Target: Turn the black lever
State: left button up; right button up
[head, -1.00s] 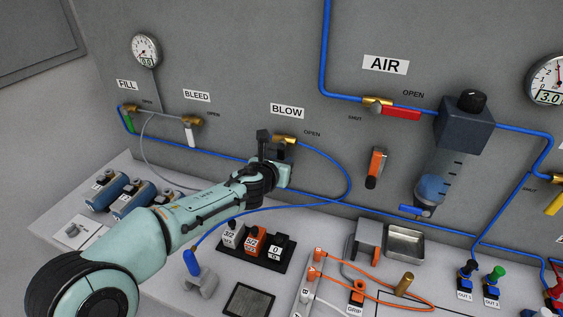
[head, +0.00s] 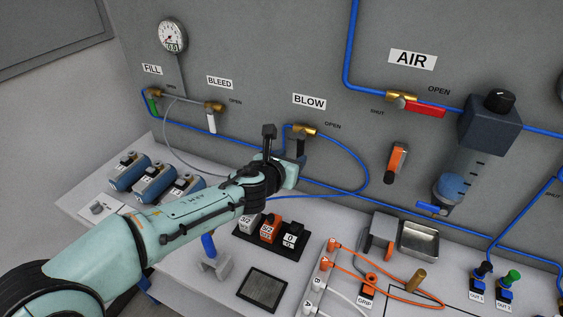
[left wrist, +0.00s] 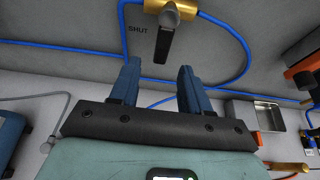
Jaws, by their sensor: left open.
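The black lever (head: 301,145) hangs down from the brass valve (head: 303,130) under the BLOW label (head: 309,101) on the grey panel. In the left wrist view the lever (left wrist: 163,45) points down, slightly tilted, beside the word SHUT, with its brass valve (left wrist: 172,9) above. My left gripper (head: 299,161) is just below the lever in the head view. In the left wrist view its blue fingers (left wrist: 157,68) are apart with nothing between them, and the lever's lower end shows above the gap. I see no contact with the lever. My right gripper is in neither view.
A blue hose (head: 366,170) loops from the valve close to my gripper. A white BLEED lever (head: 211,123) hangs to the left and a red AIR lever (head: 425,110) is to the right. Switches (head: 268,231) and a metal tray (head: 418,238) are on the bench below.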

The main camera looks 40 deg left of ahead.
pick_arm(q)
jog(key=p+v, duration=0.1)
jog(key=v, duration=0.5)
jog(key=shift+p, duration=0.3)
